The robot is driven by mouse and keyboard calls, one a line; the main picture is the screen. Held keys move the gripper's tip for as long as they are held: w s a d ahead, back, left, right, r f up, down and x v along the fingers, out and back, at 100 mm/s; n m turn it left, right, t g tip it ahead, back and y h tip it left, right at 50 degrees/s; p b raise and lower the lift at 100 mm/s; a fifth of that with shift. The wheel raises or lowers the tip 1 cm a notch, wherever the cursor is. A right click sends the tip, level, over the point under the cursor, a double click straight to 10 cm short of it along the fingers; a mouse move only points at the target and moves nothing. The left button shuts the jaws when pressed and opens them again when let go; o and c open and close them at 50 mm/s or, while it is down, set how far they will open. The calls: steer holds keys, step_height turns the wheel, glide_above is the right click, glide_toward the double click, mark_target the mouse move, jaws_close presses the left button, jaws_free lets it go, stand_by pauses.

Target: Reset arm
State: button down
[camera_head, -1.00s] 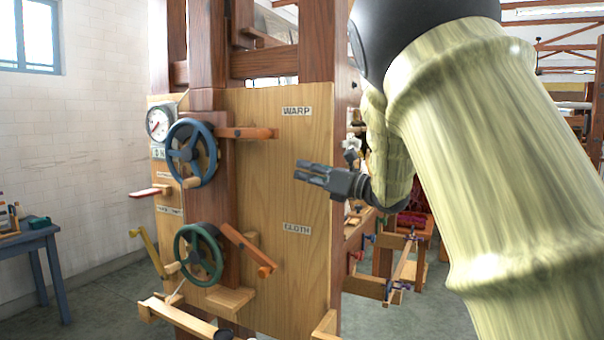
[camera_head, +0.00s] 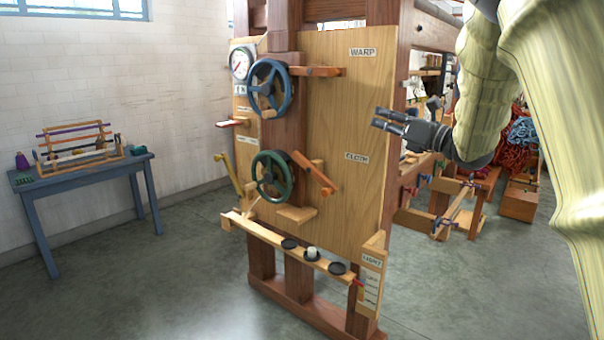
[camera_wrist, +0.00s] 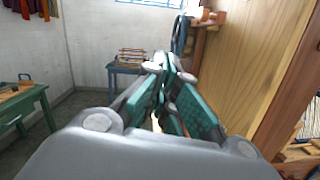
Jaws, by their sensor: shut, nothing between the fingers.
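My gripper (camera_head: 388,120) is shut and empty. In the head view it points left, in front of the right part of the wooden panel, between the WARP label (camera_head: 362,52) and the CLOTH label (camera_head: 357,157). In the wrist view my gripper (camera_wrist: 168,75) also shows, with its fingers together and nothing between them. The panel's wood face (camera_wrist: 235,60) stands to its right there. My arm comes in from the upper right of the head view.
The panel (camera_head: 335,110) carries a blue handwheel (camera_head: 286,88), a green handwheel (camera_head: 286,178), levers and a gauge (camera_head: 240,62). A low ledge (camera_head: 262,228) holds small round pieces. A blue table (camera_head: 85,170) stands left. Wool skeins (camera_head: 520,135) lie right. Floor between table and panel is clear.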

step_height(320, 180, down, 33)
steer(key=d+m+h, duration=0.3)
steer(key=m+h, duration=0.4)
steer(key=m, duration=1)
steer(key=s+f+m+g+h, duration=0.1)
steer(key=s+f+m+h, duration=0.1)
steer(key=s+f+m, duration=0.45)
steer(key=s+d+f+m+g+h, duration=0.1)
steer(key=s+f, duration=0.2)
steer(key=f, duration=0.7)
steer(key=s+f+m+g+h, duration=0.15)
steer(key=s+f+m, duration=0.3)
steer(key=f, duration=0.45)
steer(key=s+f+m+g+h, duration=0.1)
steer(key=s+f+m+g, duration=0.15)
steer(key=s+f, duration=0.4)
steer(key=s+f+m+g+h, duration=0.1)
steer(key=s+f+m, duration=0.25)
steer(key=s, duration=0.65)
steer(key=s+f+m+g, duration=0.2)
steer(key=s+f+m, duration=0.1)
steer(key=s+f, duration=0.4)
steer(key=s+a+f+m+g, duration=0.2)
steer(key=s+m+g, duration=0.3)
steer(key=s, duration=1.4)
step_height(320, 180, up, 14)
steer(key=p, duration=1.3)
steer(key=shift+d+h+p, duration=0.15)
steer(key=shift+h+p, duration=0.25)
steer(key=shift+h, duration=0.05)
